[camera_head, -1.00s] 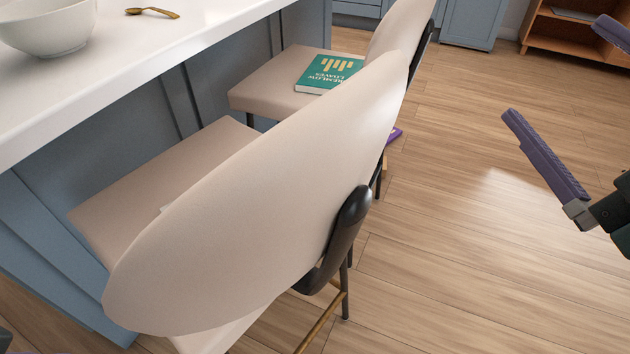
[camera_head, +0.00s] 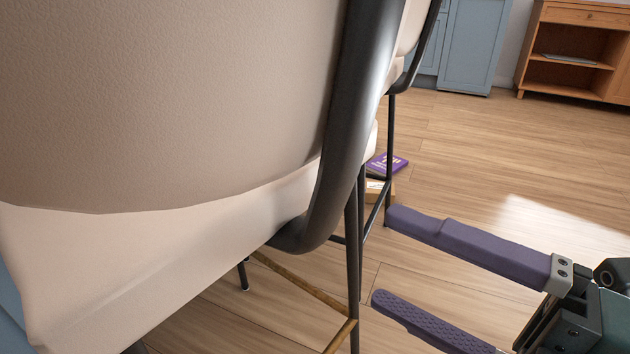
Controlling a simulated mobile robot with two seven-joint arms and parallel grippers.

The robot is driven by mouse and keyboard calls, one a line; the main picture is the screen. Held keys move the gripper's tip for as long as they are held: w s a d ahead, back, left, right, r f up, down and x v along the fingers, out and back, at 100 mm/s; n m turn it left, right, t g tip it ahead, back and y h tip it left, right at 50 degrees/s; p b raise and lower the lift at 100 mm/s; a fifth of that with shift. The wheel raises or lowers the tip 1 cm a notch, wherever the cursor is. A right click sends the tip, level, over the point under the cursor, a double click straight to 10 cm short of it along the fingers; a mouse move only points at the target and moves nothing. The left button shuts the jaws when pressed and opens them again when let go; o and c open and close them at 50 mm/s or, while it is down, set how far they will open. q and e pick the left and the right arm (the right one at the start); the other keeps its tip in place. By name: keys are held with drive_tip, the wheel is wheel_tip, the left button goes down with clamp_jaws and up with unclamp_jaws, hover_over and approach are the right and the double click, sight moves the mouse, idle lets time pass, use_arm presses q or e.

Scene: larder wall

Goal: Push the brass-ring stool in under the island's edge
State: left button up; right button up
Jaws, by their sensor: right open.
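The brass-ring stool (camera_head: 170,100) fills the left half of the view, very close, with its pale upholstered back and seat and a black frame. Its brass footrest ring (camera_head: 302,284) shows low between the dark legs. The island shows only as a blue sliver (camera_head: 10,315) at the left edge; its countertop and the seat's front are hidden, so I cannot tell how the seat sits against it. My right gripper (camera_head: 382,256) is open and empty at lower right, its two purple fingers pointing left toward the stool's nearest leg. My left gripper is not in view.
A second stool stands behind, mostly hidden, its dark leg (camera_head: 391,130) showing. A purple book (camera_head: 388,163) lies beside that leg, low down. A wooden shelf unit (camera_head: 578,50) and a blue cabinet (camera_head: 465,48) stand at the back. The wood floor (camera_head: 470,150) at right is clear.

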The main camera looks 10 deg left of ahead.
sight(286, 213)
drive_tip(key=b+x, duration=0.2)
drive_tip(key=x, duration=1.2)
drive_tip(key=shift+r, duration=0.1)
drive_tip(key=shift+c, duration=0.4)
drive_tip(key=c, duration=0.4)
clamp_jaws()
drive_tip(key=shift+b, duration=0.3)
